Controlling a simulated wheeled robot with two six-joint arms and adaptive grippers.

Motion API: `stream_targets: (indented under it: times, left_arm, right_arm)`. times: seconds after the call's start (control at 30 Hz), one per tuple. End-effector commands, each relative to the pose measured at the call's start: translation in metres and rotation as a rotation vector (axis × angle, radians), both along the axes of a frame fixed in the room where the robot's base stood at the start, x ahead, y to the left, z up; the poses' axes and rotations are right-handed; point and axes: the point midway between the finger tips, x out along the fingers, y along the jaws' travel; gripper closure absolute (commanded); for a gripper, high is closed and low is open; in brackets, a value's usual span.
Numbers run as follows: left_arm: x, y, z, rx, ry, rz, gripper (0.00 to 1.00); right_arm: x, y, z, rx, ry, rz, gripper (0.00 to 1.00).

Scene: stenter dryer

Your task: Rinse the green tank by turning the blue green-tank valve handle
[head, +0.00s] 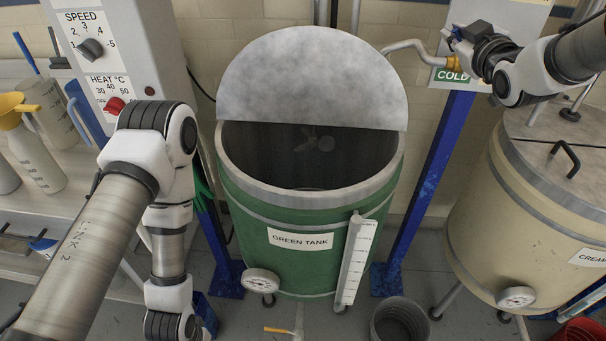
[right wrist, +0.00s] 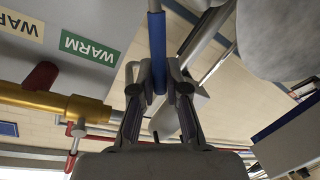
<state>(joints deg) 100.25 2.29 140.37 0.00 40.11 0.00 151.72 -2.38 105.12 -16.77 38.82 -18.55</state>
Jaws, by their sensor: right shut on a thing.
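The green tank (head: 300,240) stands in the middle of the head view, its grey half lid (head: 310,80) raised. The inside is dark, with an impeller (head: 318,142) visible; I cannot make out any water. My right gripper (head: 455,36) is at the upper right, beside the brass valve (head: 453,63) above the green COLD label (head: 452,76). The right wrist view shows the right gripper (right wrist: 158,82) shut around the blue handle (right wrist: 157,42). In the head view the handle is mostly hidden by the gripper. My left arm comes down at the left; its gripper is out of frame.
A bent spout pipe (head: 405,46) reaches toward the tank. The cream tank (head: 530,225) stands at the right. A blue post (head: 430,170) rises between the tanks. A control box with SPEED knob (head: 91,49) and a shelf of jugs (head: 40,150) are at the left. A dark bucket (head: 400,320) is on the floor.

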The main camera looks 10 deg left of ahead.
Motion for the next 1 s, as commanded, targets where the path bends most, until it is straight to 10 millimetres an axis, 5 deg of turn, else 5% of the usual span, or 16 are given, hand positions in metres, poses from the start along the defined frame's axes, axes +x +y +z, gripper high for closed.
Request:
stream_targets:
  times: [0.23,0.93,1.0]
  left_arm:
    - [0.0,0.0,0.019,0.0,-0.001,0.0,0.6]
    - [0.0,0.0,0.022,0.0,0.0,0.0,0.6]
    - [0.0,0.0,0.022,0.0,0.0,0.0,0.6]
  right_arm:
    - [0.001,-0.028,0.013,0.311,0.014,-0.002,1.0]
    - [0.002,-0.054,0.014,0.608,0.024,-0.002,1.0]
    - [0.002,-0.054,0.014,0.608,0.024,-0.001,0.69]
